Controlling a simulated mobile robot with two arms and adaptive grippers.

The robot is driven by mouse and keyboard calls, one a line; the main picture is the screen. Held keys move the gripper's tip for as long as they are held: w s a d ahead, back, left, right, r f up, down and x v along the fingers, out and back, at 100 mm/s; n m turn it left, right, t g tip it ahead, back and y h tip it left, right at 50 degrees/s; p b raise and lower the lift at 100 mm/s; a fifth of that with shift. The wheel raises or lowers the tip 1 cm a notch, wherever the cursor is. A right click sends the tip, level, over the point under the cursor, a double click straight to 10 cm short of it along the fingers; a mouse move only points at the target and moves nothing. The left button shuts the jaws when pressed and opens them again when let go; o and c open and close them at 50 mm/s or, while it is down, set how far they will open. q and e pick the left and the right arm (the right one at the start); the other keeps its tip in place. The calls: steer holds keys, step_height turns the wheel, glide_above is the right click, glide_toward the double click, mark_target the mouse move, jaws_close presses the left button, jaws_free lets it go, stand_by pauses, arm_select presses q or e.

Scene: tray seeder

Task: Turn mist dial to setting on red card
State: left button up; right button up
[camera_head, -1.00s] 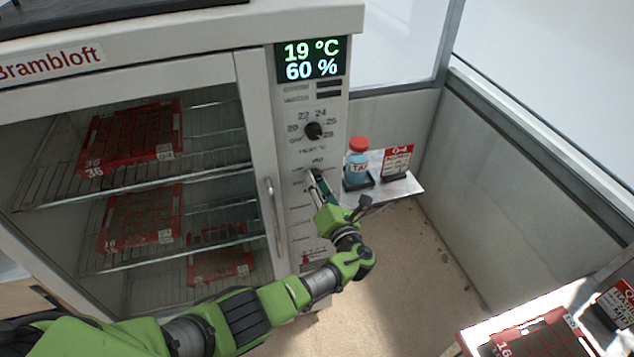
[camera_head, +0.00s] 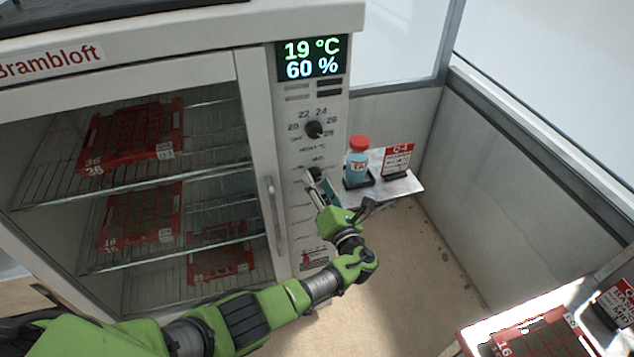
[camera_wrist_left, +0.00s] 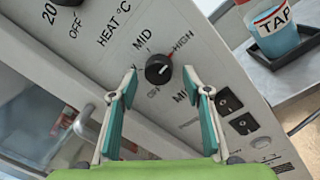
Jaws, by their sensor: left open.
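The mist dial (camera_wrist_left: 158,69) is a round black knob with a pale mark, on the white cabinet's control panel. In the head view the dial (camera_head: 316,173) is partly covered by my gripper. My left gripper (camera_wrist_left: 159,75) is open, its fingertips on either side of the dial; I cannot tell whether they touch it. It also shows in the head view (camera_head: 314,183). A red card (camera_head: 397,160) stands on the side shelf, its text too small to read. My right gripper is out of view.
The heat dial (camera_head: 314,130) sits above the mist dial, under a display (camera_head: 311,58) reading 19 °C and 60 %. Black switches (camera_wrist_left: 229,102) lie beside the mist dial. A TAP bottle (camera_head: 357,163) stands on the shelf (camera_head: 408,187). The door handle (camera_head: 275,215) is left of the panel.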

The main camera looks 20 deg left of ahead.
arm_select(q)
steer(key=v, duration=1.1)
